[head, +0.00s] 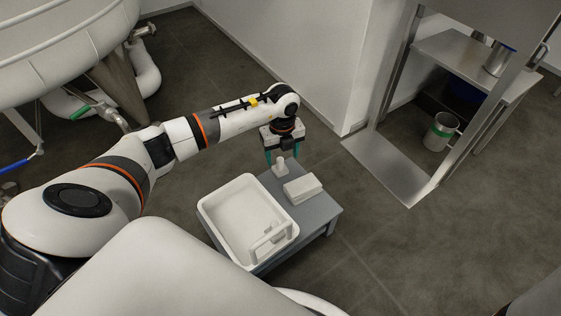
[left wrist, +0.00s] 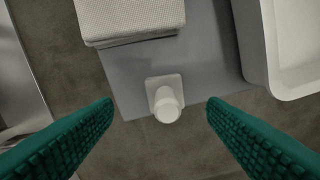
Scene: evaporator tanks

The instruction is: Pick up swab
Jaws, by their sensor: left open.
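A small white piece with a round knob on a square base (head: 280,168), which may be the swab, stands near the edge of a low grey table (head: 322,217). It also shows in the left wrist view (left wrist: 166,101), between and beyond the fingertips. My left gripper (head: 282,155) points down above this piece. Its green fingers (left wrist: 161,106) are wide apart, one on each side, with nothing held. The fingers partly overlap the piece's surroundings in the head view. My right gripper is not in view.
A white tray (head: 212,207) with a white handled item (head: 268,241) in it stands on the table. A white textured block (head: 303,188) lies close to the knobbed piece. A wall corner and metal shelving (head: 395,165) stand at the right; a large tank (head: 60,45) is at upper left.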

